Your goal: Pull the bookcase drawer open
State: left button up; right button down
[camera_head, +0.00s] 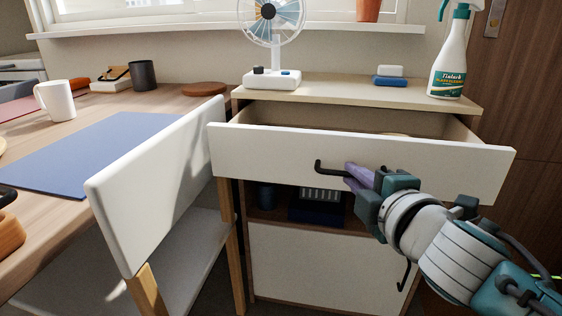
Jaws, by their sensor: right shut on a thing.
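The bookcase (350,94) stands against the wall under the window. Its white top drawer (260,147) is pulled out, and part of its inside shows behind the front. A black bar handle (318,167) sits on the drawer front. My right gripper (352,177) is at the handle's right end, shut on it, with purple fingertips. The exact contact is partly hidden by the fingers. My left gripper is not in view.
A white chair (165,175) stands close to the drawer's left end. A desk (150,102) with a blue mat (80,155) is on the left. A fan (272,75) and a spray bottle (450,60) stand on the bookcase top. A lower white front (310,265) is closed.

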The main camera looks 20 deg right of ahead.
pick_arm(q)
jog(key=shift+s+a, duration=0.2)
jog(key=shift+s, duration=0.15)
pick_arm(e)
jog(key=shift+s+a, duration=0.2)
jog(key=shift+s, duration=0.15)
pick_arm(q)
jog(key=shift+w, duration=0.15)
pick_arm(e)
jog(key=shift+w+d, duration=0.1)
jog(key=c, duration=0.9)
grip_release()
pick_arm(q)
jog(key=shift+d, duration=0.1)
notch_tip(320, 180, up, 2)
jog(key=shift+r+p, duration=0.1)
jog(key=shift+p, duration=1)
pick_arm(e)
jog(key=v, duration=1)
